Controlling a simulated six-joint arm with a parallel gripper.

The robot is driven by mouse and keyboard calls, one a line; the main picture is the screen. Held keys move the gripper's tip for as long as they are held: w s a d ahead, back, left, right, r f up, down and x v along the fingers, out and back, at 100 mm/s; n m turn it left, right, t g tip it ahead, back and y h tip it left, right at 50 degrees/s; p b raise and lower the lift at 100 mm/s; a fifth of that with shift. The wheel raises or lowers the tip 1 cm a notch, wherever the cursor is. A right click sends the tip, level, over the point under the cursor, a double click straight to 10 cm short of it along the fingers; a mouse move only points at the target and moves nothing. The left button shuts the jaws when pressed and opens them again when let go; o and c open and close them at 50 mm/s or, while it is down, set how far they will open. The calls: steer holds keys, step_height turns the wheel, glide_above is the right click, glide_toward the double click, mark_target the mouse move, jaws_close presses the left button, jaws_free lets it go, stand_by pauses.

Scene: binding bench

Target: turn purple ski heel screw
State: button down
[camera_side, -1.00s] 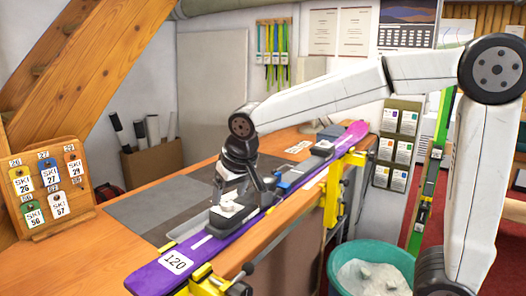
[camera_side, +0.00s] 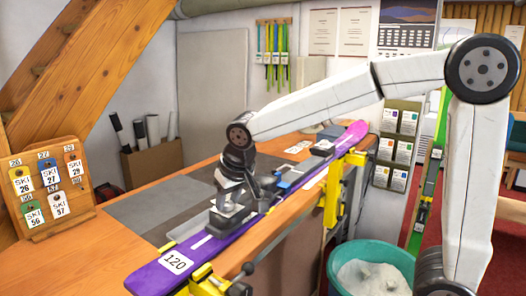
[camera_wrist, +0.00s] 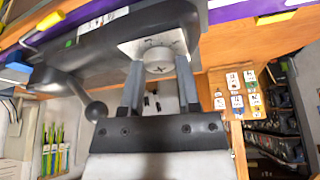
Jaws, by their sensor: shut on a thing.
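The purple ski (camera_side: 215,241) lies clamped along the bench with its 120 label at the near end. Its dark heel binding (camera_side: 232,222) has a pale metal plate. In the wrist view the heel screw (camera_wrist: 158,62), a round metal head with a cross slot, sits at this plate (camera_wrist: 180,43). My gripper (camera_wrist: 159,80) has one finger on each side of the screw head and is shut on it. In the side view my gripper (camera_side: 232,198) points down at the binding, and the screw cannot be made out there.
A dark lever with a ball knob (camera_wrist: 95,110) stands close beside my gripper. Yellow clamps (camera_side: 333,192) hold the ski at the bench's front edge. A teal bin (camera_side: 345,286) stands on the floor at right. A grey mat (camera_side: 150,212) lies behind the ski.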

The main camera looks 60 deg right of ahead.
steer(key=shift+n, duration=0.5)
steer(key=shift+d+n+y, duration=0.1)
steer(key=shift+n+y, duration=0.5)
steer(key=shift+n, duration=0.65)
steer(key=shift+d+n+y, duration=0.1)
steer(key=shift+n+y, duration=0.5)
steer(key=shift+n, duration=0.65)
steer(key=shift+w+n+g+y, duration=0.1)
steer(key=shift+n+g+y, duration=0.25)
steer(key=shift+n, duration=1.05)
steer(key=shift+n+g+y, duration=0.15)
steer(key=shift+n+y, duration=0.4)
steer(key=shift+n, duration=0.85)
steer(key=shift+c, duration=1.6)
jaws_free()
steer(key=shift+d+r, duration=0.1)
steer(key=shift+r, duration=0.05)
steer(key=v, duration=0.7)
steer(key=shift+r, duration=0.3)
